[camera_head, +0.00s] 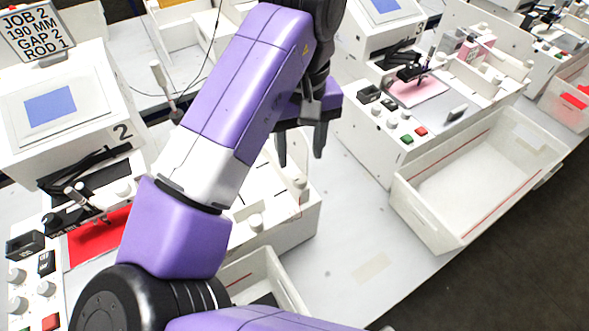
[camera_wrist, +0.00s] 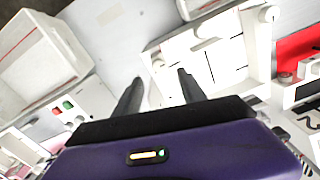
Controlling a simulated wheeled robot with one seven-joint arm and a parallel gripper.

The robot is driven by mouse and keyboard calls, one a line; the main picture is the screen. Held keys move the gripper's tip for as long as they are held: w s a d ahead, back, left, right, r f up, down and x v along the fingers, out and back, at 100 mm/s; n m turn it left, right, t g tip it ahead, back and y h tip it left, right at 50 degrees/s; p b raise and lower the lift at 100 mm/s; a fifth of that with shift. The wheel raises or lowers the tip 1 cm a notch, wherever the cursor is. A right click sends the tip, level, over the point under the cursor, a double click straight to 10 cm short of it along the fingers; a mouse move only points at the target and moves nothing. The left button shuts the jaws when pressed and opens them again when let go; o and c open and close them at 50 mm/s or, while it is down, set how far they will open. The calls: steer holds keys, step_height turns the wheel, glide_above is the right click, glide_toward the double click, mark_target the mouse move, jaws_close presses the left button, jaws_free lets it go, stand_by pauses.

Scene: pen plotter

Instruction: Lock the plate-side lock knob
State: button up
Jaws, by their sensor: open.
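My gripper (camera_head: 301,152) is open and empty, its two dark fingers hanging above the white plotter bed right of station 2. In the wrist view the gripper (camera_wrist: 160,76) has its fingers apart over the near edge of that bed. White knobs stand on the bed: one near its front (camera_head: 256,221) and one at its right side (camera_head: 300,186). In the wrist view a white knob (camera_wrist: 158,64) shows between the fingertips, apart from them, and another knob (camera_wrist: 269,13) at the bed's far corner. I cannot tell which is the plate-side lock knob. My arm hides part of the bed.
Station 2's screen housing (camera_head: 50,105) and a red sheet (camera_head: 97,238) are at left. Another plotter with a pink sheet (camera_head: 418,90) stands at right. An empty white bin (camera_head: 480,180) sits at the table edge. Bare tabletop (camera_head: 350,225) lies between the stations.

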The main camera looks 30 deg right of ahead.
mark_target(300, 178)
step_height(300, 178, down, 8)
steer(key=shift+r, duration=0.15)
stand_by(0.3)
steer(key=shift+d, duration=0.1)
jaws_close()
